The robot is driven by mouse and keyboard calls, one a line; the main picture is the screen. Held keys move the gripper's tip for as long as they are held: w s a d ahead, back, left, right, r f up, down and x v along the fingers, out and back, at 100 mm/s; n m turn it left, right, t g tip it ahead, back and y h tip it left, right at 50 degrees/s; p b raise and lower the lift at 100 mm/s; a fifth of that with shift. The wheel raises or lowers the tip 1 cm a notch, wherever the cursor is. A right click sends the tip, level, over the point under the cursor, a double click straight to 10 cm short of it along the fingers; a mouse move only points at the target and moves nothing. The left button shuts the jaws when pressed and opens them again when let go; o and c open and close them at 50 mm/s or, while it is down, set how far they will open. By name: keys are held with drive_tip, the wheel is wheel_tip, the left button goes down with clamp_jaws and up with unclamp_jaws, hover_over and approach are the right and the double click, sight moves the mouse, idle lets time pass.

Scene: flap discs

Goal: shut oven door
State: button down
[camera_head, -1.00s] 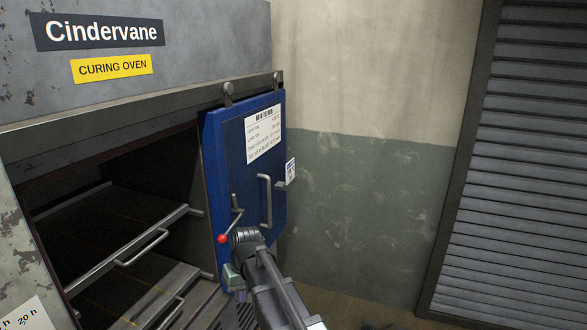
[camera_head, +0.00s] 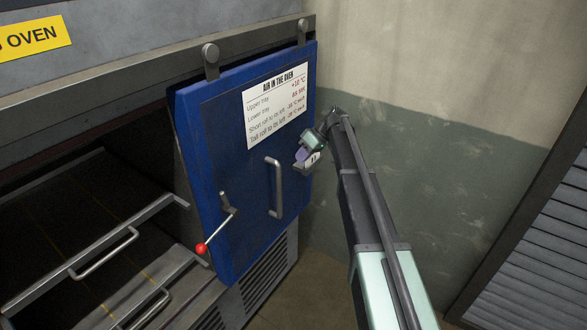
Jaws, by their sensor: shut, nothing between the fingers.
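The blue oven door (camera_head: 210,130) hangs by rollers from a rail, to the right of the oven's dark opening (camera_head: 135,160), which stands uncovered. The door carries a white notice (camera_head: 277,105), an upright grey handle (camera_head: 274,187) and a lever with a red knob (camera_head: 202,248). My gripper (camera_head: 304,157) is shut and empty at the door's right edge, right of the handle and just below the notice. I cannot tell whether it touches the door. It hides part of that edge.
Inside the oven are an upper tray (camera_head: 85,245) and a lower tray (camera_head: 150,300), both with front handles. The rail (camera_head: 130,70) runs above the opening. A wall (camera_head: 420,80) and grey louvres (camera_head: 540,230) stand to the right, with clear space before them.

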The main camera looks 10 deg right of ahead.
drive_tip(key=b+x, duration=0.7)
drive_tip(key=x, duration=0.2)
drive_tip(key=shift+w+f+b, duration=0.2)
drive_tip(key=shift+f+b, duration=0.15)
drive_tip(key=shift+f, duration=0.1)
